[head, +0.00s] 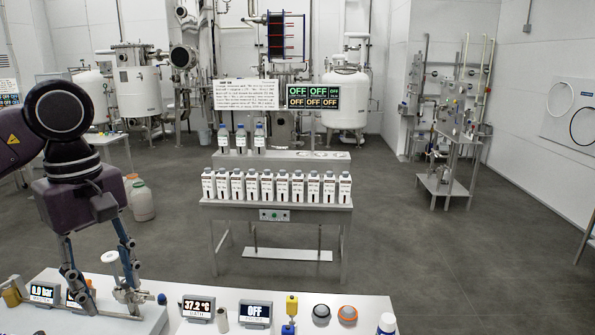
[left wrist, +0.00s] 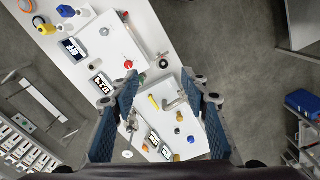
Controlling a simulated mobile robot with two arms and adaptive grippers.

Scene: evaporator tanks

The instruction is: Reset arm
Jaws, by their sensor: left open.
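My left gripper (head: 102,288) hangs fingers-down over the left end of the white bench (head: 378,312) in the head view. In the left wrist view its two blue-grey fingers (left wrist: 160,88) stand apart, with bench and small fittings showing between them. Nothing is held between the fingers. Its fingers hide part of the bench's left end and a display in the head view. My right gripper is in neither view.
The bench carries a 37.2 °C display (head: 198,308), an OFF display (head: 255,312), a yellow-and-blue fitting (head: 291,312) and an orange knob (head: 347,314). Beyond, a steel table (head: 275,210) holds a row of white bottles. Grey floor is open at right.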

